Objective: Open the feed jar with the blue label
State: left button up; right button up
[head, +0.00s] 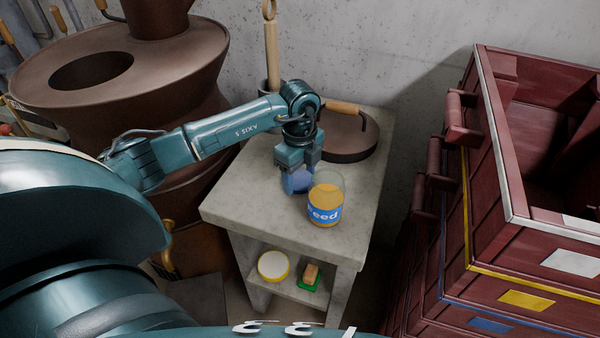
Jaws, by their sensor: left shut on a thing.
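The feed jar (326,204) stands upright on the small stone table (235,200), near its right front part. It is clear glass with yellow-orange contents and a blue label reading "eed" in view. No lid shows on its top; the clear rim is visible. My left gripper (297,168) points down just behind and to the left of the jar. It is shut on a blue round thing (296,182) that looks like a lid, partly hidden by the fingers and the jar. My right gripper is not in view.
A dark round lid with a wooden handle (345,108) lies at the table's back. The lower shelf holds a white-topped yellow tin (273,265) and a green brush (310,278). Dark red crates (510,180) stand right; a large brown vessel (110,75) stands left.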

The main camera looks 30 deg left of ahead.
aim_at(299, 179)
pick_arm(q)
jog(key=o, duration=0.6)
jog(key=shift+f, duration=0.15)
jog(key=o, duration=0.5)
notch_tip(299, 179, up, 12)
jog(key=shift+r, duration=0.25)
